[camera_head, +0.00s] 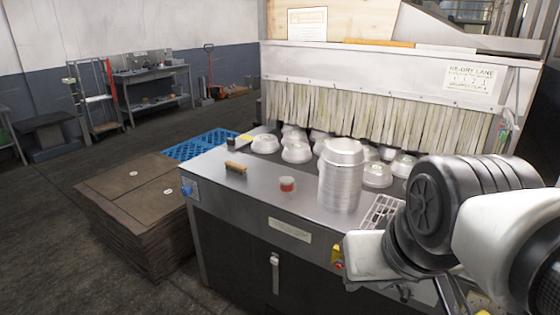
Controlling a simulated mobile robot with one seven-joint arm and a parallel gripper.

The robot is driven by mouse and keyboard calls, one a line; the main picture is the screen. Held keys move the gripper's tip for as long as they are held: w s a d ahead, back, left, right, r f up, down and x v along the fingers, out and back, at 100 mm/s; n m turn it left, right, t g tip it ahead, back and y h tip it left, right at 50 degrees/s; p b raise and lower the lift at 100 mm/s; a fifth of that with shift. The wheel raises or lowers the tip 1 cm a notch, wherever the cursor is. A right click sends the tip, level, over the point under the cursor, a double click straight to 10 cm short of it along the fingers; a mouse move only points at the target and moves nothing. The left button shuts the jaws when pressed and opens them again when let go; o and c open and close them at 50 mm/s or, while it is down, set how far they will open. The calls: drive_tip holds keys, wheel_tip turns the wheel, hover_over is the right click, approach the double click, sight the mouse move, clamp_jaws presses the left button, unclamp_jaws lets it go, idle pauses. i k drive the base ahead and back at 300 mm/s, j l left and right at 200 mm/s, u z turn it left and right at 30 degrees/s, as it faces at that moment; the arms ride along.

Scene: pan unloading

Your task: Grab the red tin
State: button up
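The red tin (287,184) is a small, low round container with a red side and a pale top. It sits on the steel counter (250,205), near its front edge and left of a tall stack of silver pans (341,178). Nothing touches it. My arm's black and white links fill the right foreground, over the counter's right part and well right of the tin. My gripper's fingers do not show.
A brush with a wooden back (236,168) lies left of the tin. Several upturned silver pans (296,152) stand behind, before a strip curtain (350,108). A perforated tray (382,212) lies right of the stack. Brown stacked sheets (130,180) and a blue crate (200,146) stand left.

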sight(286, 183)
drive_tip(key=i+j+z, duration=0.25)
drive_tip(key=i+j, duration=0.3)
drive_tip(key=i+j+z, duration=0.15)
drive_tip(key=j, duration=0.25)
drive_tip(key=i+j+z, duration=0.1)
drive_tip(key=i+j, duration=0.2)
drive_tip(key=i+j+z, duration=0.15)
drive_tip(key=j, duration=0.3)
drive_tip(key=i+j+z, duration=0.1)
drive_tip(key=i+j, duration=0.15)
drive_tip(key=j, duration=0.15)
